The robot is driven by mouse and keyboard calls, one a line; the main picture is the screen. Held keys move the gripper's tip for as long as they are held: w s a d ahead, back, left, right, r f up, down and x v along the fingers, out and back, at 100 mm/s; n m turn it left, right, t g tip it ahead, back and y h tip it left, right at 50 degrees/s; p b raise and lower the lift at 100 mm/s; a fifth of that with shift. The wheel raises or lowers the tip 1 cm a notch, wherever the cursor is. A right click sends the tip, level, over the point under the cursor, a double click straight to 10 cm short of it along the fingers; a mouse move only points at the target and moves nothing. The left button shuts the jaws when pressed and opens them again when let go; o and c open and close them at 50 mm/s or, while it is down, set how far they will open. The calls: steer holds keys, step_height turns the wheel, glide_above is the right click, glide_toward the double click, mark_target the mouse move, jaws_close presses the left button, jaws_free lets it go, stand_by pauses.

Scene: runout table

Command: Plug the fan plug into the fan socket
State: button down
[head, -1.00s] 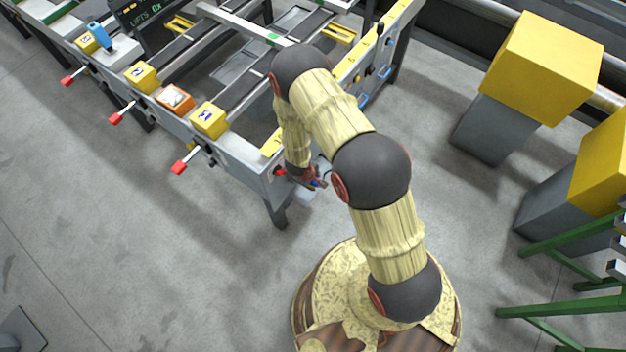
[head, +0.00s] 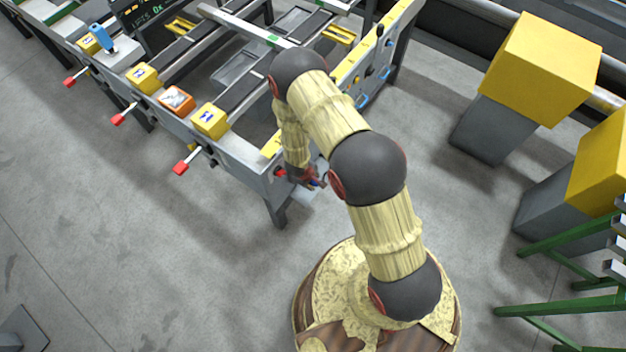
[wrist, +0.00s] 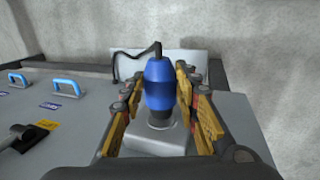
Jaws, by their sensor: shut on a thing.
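The fan plug (wrist: 159,84) is a blue, rounded body with a black cable looping up from it to the left in the wrist view. My gripper (wrist: 161,98) has its yellow-padded fingers on both sides of the plug and is shut on it. A grey block (wrist: 152,138) shows directly below the plug; it looks like the fan socket's housing. The plug's lower end meets or hides the block's top, so I cannot tell how deep it sits. In the head view my gripper (head: 311,180) is at the table's near right corner, mostly behind my arm.
The runout table (head: 232,154) has red-tipped handles (head: 180,168) sticking out along its front. Blue handles (wrist: 66,87) and a black lever (wrist: 22,137) are on the panel left of my gripper. Yellow-topped blocks (head: 540,68) stand at right. The floor in front is clear.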

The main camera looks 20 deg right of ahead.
steer(key=shift+w+a+r+p, duration=0.1)
steer(key=shift+w+a+p, duration=0.45)
steer(key=shift+p, duration=0.4)
steer(key=shift+w+a+p, duration=0.35)
steer(key=shift+w+p, duration=0.4)
steer(key=shift+p, duration=0.15)
steer(key=c, duration=1.3)
jaws_free()
steer(key=shift+o, duration=0.2)
steer(key=v, duration=1.2)
